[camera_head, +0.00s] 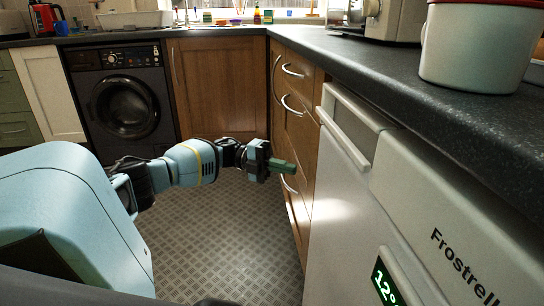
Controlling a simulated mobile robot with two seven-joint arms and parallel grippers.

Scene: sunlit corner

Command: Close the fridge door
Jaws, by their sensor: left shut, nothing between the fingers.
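The white fridge (345,215) stands under the counter at the right, with a handle strip along its top, "Frostrell" lettering and a green "12°" display. Its front looks roughly in line with the drawers beside it, but I cannot tell whether the door is fully closed. My left gripper (283,166) is shut and empty, with green fingers pointing right. It is in front of the wooden drawers, left of the fridge's far edge; I cannot tell whether it touches anything. My right gripper is not in view.
Wooden drawers (292,125) with curved metal handles adjoin the fridge. A black washing machine (125,100) stands at the back left. The patterned floor (225,240) is clear.

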